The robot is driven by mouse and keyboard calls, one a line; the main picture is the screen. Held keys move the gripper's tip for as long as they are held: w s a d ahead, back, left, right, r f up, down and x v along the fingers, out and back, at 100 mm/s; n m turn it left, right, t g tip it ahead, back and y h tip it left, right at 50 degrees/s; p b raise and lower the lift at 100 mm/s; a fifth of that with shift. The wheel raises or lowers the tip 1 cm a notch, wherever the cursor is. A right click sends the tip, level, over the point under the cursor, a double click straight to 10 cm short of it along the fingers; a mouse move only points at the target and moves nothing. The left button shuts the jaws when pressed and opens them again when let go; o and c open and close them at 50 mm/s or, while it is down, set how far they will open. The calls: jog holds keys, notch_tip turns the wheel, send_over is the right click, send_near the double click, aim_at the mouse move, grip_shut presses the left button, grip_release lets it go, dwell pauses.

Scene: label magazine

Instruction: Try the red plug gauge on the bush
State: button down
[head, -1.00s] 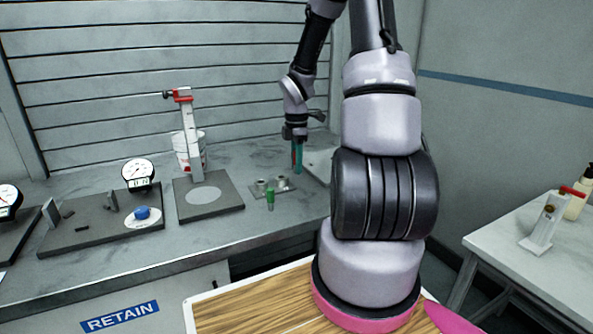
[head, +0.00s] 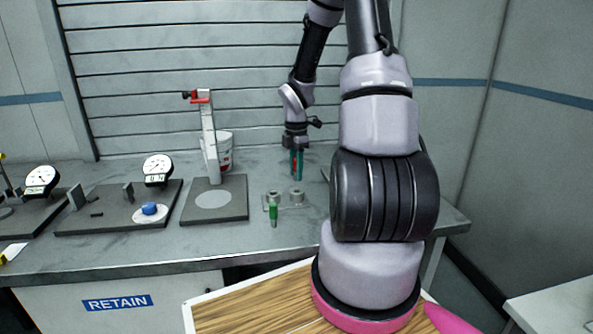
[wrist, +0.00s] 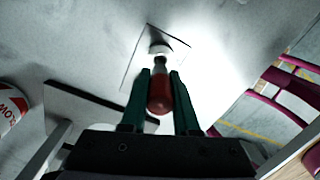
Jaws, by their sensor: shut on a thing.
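My gripper (head: 297,174) is shut on the red plug gauge, seen between the green fingers in the wrist view (wrist: 160,95). The gauge's grey end points away from my gripper towards a pale round bush (wrist: 160,48) on a flat plate. In the head view my gripper hangs over the right of two grey bushes (head: 297,194). The left bush (head: 273,195) stands on the same small plate (head: 290,207). The gauge's tip appears close to the bush, but I cannot tell whether it touches. A green plug gauge (head: 273,215) stands upright in front of the left bush.
A grey stand with a red top (head: 208,140) and a white tub (head: 224,152) are to the left. Dial gauges (head: 158,169) stand further left, with a blue-topped part (head: 149,209). The bench (head: 200,243) is clear in front of the plate.

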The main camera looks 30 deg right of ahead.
jog(key=shift+f, duration=0.15)
jog(key=shift+f, duration=1.55)
jog(key=shift+s+f, duration=0.1)
jog(key=shift+f, duration=0.4)
dwell(1.5)
jog(key=shift+r, duration=0.1)
jog(key=shift+r, duration=2.45)
